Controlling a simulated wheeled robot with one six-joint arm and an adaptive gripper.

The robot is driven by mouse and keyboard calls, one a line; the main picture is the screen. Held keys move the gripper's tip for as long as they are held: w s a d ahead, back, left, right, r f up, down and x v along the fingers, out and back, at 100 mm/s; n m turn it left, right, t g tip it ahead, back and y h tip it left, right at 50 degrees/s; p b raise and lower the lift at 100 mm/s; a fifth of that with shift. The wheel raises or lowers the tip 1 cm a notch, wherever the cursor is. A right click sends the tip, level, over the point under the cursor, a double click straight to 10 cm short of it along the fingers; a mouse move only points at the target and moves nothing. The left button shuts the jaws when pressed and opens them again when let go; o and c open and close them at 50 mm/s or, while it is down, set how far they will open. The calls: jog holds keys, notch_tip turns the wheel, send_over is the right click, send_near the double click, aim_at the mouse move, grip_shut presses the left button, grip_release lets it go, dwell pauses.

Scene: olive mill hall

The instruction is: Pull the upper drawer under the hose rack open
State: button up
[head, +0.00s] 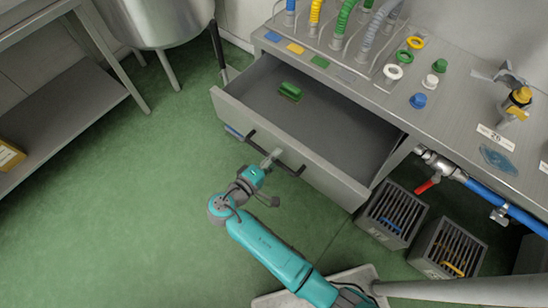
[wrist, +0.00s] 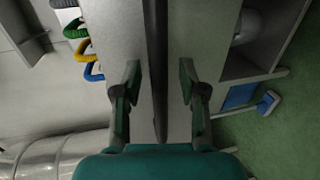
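The upper drawer (head: 225,105) under the hose rack (head: 338,44) stands well open, its grey interior showing. A green brush (head: 290,91) lies inside it. The drawer's dark bar handle (head: 291,168) runs along its front. My gripper (head: 268,161) is at the middle of the handle in the head view. In the wrist view the handle (wrist: 157,40) runs between the two fingers of my gripper (wrist: 159,80). The fingers are apart, with a visible gap to the bar on each side.
Two slatted crates (head: 374,229) (head: 423,262) stand on the floor at right, below a red-handled valve (head: 427,184) and blue hose (head: 515,212). Coloured rings and caps lie on the counter (head: 455,105). A steel table (head: 75,105) and tank (head: 160,22) stand left. Green floor (head: 130,210) is clear.

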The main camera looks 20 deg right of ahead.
jog(key=v, duration=1.2)
dwell(0.5)
